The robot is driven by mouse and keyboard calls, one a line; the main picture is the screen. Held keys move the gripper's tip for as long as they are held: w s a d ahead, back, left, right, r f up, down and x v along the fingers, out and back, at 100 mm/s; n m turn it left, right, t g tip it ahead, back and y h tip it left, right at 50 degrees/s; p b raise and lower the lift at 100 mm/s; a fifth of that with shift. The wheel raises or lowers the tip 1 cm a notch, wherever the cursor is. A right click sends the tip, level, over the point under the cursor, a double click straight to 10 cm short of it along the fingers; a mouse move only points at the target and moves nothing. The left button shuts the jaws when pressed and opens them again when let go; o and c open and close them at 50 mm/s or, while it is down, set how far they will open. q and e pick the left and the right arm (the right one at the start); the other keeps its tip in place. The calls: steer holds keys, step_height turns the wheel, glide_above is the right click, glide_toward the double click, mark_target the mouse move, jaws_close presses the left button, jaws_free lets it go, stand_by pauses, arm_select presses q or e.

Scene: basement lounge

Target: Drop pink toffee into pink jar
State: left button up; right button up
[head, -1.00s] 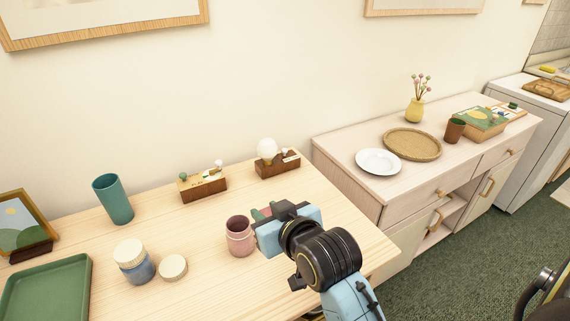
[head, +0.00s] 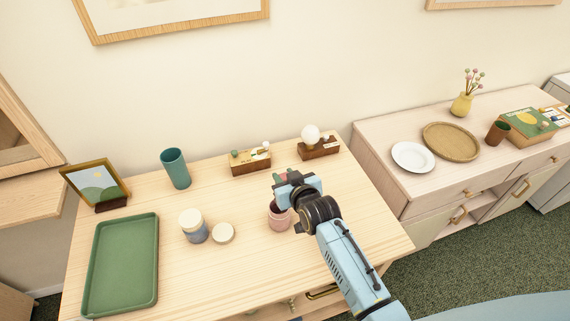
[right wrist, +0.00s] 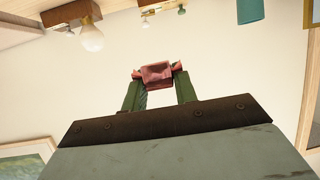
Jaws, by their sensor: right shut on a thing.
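The pink jar (head: 279,221) stands upright and open on the wooden table in the head view, with my right gripper partly covering its mouth. My right gripper (head: 282,177) appears above the jar and toward its back rim; the exact height gap is hard to tell. In the right wrist view, its green fingers are shut on the pink toffee (right wrist: 157,75), a small wrapped sweet with twisted ends. The jar does not show in that view. My left gripper is not in view.
A green tray (head: 152,280), teal cup (head: 175,168) and two wooden blocks (head: 250,162) (head: 319,150) are also on the table. The front right tabletop is clear.

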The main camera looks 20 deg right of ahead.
steer(key=shift+f, duration=0.25)
step_height(320, 180, down, 6)
steer(key=b, duration=0.6)
steer(key=shift+r, duration=0.15)
steer(key=o, duration=1)
steer(key=v, duration=1.3)
steer(key=shift+s+r, duration=0.15)
